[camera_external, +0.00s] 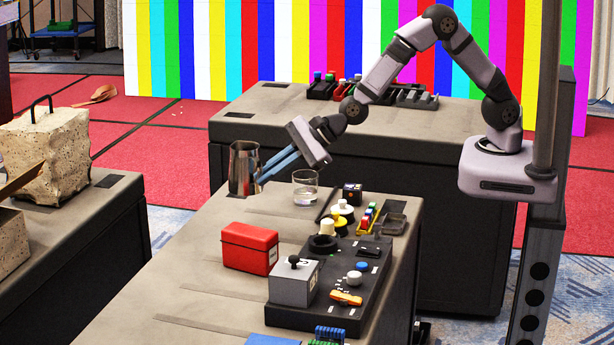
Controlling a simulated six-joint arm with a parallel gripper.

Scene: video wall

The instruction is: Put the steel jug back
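The steel jug (243,168) is a shiny metal, upright vessel at the far left corner of the middle counter. My gripper (264,179) reaches down to it from the right, with its blue fingers at the jug's right side. The fingertips overlap the jug's edge in this view. I cannot tell whether they are closed on its handle or only beside it. Whether the jug's base touches the counter or hangs just above it is also unclear.
A clear glass (305,187) stands just right of the gripper. A red box (250,247), a grey box with a black knob (293,281) and a black control panel (345,290) sit nearer. The counter's left front surface (190,290) is clear.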

